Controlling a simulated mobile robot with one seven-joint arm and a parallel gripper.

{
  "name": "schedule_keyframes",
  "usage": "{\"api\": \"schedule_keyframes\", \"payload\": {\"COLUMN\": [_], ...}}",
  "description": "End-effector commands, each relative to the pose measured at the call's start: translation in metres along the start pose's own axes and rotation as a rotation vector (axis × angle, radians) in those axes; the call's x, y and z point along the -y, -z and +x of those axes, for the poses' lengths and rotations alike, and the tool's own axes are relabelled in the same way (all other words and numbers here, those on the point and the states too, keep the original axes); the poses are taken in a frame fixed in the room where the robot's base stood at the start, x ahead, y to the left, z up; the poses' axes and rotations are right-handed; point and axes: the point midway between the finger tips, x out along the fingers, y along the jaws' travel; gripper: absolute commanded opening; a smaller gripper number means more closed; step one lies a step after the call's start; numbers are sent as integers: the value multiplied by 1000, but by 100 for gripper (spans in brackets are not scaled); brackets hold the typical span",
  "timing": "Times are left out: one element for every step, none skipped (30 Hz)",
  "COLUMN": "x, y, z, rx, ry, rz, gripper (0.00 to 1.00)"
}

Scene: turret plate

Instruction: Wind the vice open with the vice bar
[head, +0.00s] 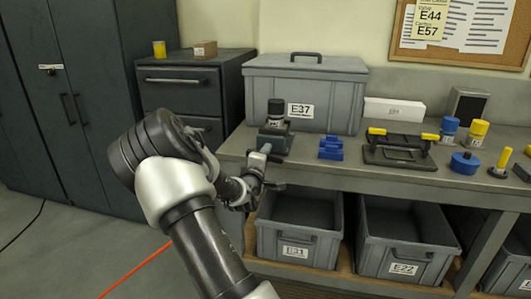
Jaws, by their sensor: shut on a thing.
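The vice (275,138) is a dark grey block at the left front edge of the bench, with a black-capped cylinder (276,110) standing upright at its jaws. The vice bar (277,160) is a thin dark bar at the front end of the vice's screw, just off the bench edge. My gripper (258,168) is at this front end, shut on the vice bar. The grip is small in the picture, and the gripper and wrist hide much of the bar. How far apart the vice jaws are is hard to tell.
A lidded grey crate (345,88) marked E37 stands behind the vice. A blue block (331,149) and a black tray with yellow handles (392,156) lie to the right. Open bins (297,252) sit below on the shelf. A dark drawer cabinet (185,78) stands left.

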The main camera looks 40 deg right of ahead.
Motion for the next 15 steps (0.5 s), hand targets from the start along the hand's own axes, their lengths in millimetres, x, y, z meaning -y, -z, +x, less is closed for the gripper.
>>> {"api": "schedule_keyframes", "payload": {"x": [-5,-5,-5,-5,-5,-5,-5,-5,-5,-5,-5,-5,-5,-5,-5], "y": [-3,-3,-3,-3,-4,-4,-4,-4,-4,-4,-4,-4,-4,-4,-4], "z": [2,2,2,2,2,2,2,2,2,2,2,2,2,2,2], "rx": [5,5,5,6,6,6,6,6,6,6,7,7,7,7,7], "ry": [-8,-9,-9,-9,-9,-9,-9,-9,-9,-9,-9,-9,-9,-9,-9], "rz": [-10,-15,-20,-23,-26,-29,-30,-30,-31,-31,-31,-30,-30,-30,-30], "gripper": [0,0,0,0,0,0,0,0,0,0,0,0,0,0,0]}}
